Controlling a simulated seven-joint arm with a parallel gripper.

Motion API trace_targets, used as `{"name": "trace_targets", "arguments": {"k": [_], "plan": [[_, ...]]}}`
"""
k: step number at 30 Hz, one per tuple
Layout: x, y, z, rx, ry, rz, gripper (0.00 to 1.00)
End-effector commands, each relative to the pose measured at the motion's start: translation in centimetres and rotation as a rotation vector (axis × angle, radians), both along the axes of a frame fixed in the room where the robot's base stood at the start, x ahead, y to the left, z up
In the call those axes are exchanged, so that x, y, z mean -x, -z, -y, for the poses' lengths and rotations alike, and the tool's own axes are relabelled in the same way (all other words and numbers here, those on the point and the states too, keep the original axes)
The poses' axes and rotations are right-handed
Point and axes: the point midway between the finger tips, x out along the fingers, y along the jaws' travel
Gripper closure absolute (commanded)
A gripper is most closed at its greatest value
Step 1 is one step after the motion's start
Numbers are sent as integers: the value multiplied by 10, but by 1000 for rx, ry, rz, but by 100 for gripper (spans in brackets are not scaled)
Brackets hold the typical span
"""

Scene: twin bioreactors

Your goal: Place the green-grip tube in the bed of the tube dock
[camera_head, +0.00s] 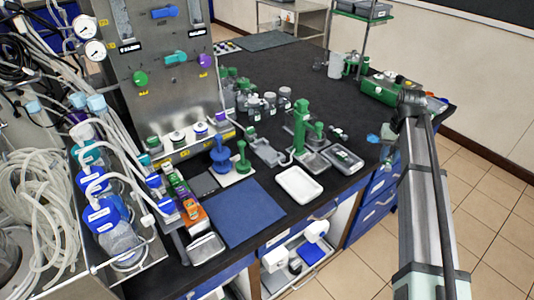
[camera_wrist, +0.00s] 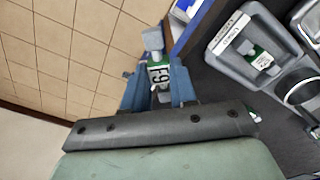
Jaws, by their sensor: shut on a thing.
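In the head view my gripper (camera_head: 380,138) hangs near the right front edge of the bench, and the held piece is too small to make out clearly. A grey tray-like holder (camera_wrist: 222,45) with a white label lies to the right in the wrist view, apart from the held piece. It may be the tube dock; I cannot tell for certain.
A small green-marked item (camera_wrist: 262,60) lies in the grey holder. A tall green stand (camera_head: 300,125) and a white tray (camera_head: 299,185) stand left of my gripper. A green box (camera_head: 385,90) lies behind it. A blue mat (camera_head: 238,212) is clear.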

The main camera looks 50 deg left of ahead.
Motion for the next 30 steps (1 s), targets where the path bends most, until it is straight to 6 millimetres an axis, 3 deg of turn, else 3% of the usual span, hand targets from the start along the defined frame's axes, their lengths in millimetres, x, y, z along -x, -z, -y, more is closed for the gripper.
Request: {"name": "trace_targets", "arguments": {"k": [1, 12, 21, 30], "plan": [[7, 5, 29, 0, 28, -1, 100], [16, 26, 185, 4, 211, -6, 100], [23, 38, 293, 6, 353, -12, 100], [25, 46, 388, 8, 496, -18, 100]]}}
